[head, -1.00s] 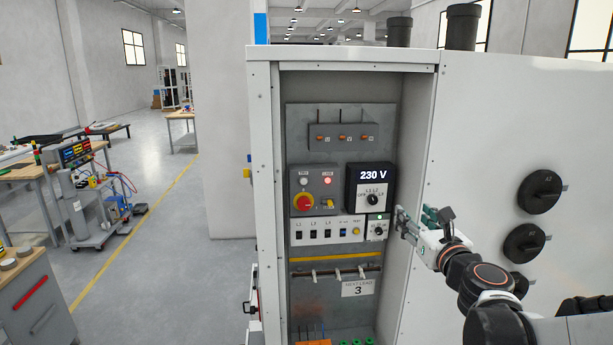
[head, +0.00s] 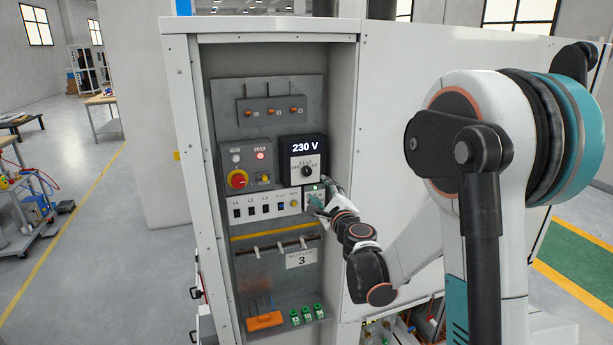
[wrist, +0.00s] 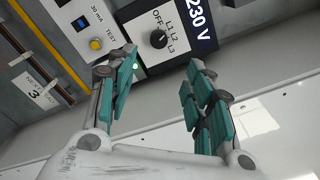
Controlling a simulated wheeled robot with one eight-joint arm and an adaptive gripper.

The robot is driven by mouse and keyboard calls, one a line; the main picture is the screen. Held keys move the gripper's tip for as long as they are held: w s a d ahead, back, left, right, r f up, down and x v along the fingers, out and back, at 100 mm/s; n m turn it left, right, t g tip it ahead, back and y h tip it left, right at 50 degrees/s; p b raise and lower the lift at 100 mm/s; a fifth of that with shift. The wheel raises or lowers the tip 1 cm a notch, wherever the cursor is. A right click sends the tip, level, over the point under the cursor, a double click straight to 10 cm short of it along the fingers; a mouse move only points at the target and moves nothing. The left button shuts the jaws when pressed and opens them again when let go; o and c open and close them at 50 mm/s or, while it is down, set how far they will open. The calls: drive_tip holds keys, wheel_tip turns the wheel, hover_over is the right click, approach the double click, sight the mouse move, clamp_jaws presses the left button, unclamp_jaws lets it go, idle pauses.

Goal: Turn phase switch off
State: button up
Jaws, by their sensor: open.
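The phase switch is a black rotary knob (head: 307,171) on a white plate marked OFF, L1, L2, L3, below a display (head: 305,147) reading 230 V. In the wrist view the knob (wrist: 158,39) shows clearly at the top middle; its pointer seems to be on the L3 side, away from OFF. My gripper (head: 323,193) is just below and right of the knob in the head view. In the wrist view my gripper (wrist: 161,66) is open and empty, its teal fingers apart, with the knob beyond the gap and not touched.
The cabinet's right wall (head: 343,140) is close to my gripper. Left of the knob are a red emergency button (head: 237,179) and a breaker row (head: 252,210) with a yellow TEST button (wrist: 96,44). A small panel beside the breakers is partly hidden by my fingers.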

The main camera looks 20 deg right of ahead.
sight(308, 173)
drive_tip(key=w+p, duration=0.1)
drive_tip(key=w, duration=0.3)
drive_tip(key=w+p, duration=0.1)
drive_tip(key=w, duration=0.4)
drive_tip(key=w+p, duration=0.1)
drive_tip(key=w, duration=0.4)
drive_tip(key=shift+d+f, duration=0.15)
drive_tip(key=shift+d, duration=0.15)
drive_tip(key=c, duration=1.1)
